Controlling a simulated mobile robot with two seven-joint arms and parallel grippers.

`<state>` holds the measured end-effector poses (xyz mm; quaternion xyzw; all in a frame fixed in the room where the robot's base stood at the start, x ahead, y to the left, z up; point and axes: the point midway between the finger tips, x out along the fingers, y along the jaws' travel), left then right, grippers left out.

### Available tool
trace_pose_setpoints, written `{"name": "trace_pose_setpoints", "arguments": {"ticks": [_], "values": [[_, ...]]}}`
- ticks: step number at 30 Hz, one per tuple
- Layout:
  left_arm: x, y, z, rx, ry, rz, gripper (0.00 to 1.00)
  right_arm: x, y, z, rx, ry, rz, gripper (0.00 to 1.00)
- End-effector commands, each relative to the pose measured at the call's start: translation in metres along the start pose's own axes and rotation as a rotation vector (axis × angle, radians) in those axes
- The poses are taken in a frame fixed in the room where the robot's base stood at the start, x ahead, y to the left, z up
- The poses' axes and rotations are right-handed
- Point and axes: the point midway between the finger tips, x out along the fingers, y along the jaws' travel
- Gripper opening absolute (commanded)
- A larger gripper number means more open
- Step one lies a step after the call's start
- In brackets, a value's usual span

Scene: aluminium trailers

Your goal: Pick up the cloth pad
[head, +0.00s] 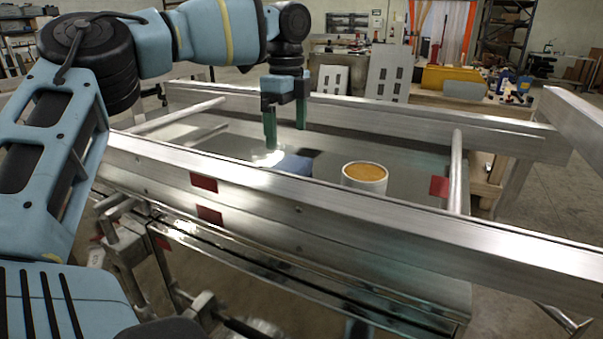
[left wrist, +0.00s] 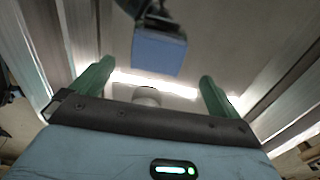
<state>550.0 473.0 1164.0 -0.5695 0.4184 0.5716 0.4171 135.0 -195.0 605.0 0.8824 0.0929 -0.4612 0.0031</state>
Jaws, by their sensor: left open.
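The cloth pad (head: 293,164) is a small blue piece lying on the metal trailer bed, partly hidden by the near rail in the head view. In the left wrist view the blue pad (left wrist: 158,52) shows beyond the fingertips, with a dark shape along its far edge. My left gripper (head: 286,138) points down above the bed, just behind and above the pad. Its green fingers are apart with nothing between them; they also show in the left wrist view (left wrist: 156,76). My right gripper is out of view.
A white can (head: 365,177) with an orange-brown top stands on the bed right of the pad. A long aluminium rail (head: 330,200) runs in front, another (head: 400,118) behind. A crossbar (head: 455,170) stands at right. Bare bed lies around the pad.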

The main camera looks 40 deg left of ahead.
Motion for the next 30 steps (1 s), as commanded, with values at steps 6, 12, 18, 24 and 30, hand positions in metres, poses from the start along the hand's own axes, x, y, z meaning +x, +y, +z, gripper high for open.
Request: {"name": "trace_pose_setpoints", "arguments": {"ticks": [6, 12, 18, 24, 30], "values": [[0.015, 0.0, 0.0, 0.0, 0.0, 0.001, 1.0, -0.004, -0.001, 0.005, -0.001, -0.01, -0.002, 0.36], [0.025, 0.0, -0.001, 0.0, 0.002, -0.002, 1.0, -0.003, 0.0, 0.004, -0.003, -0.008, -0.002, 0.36], [0.042, 0.0, -0.005, 0.0, 0.0, 0.002, 1.0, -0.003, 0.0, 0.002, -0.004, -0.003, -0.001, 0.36], [0.068, -0.001, -0.009, -0.001, 0.0, 0.001, 1.0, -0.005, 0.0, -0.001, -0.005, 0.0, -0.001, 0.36], [0.076, -0.002, -0.009, -0.001, 0.0, -0.002, 1.0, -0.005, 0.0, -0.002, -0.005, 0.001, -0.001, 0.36]]}}
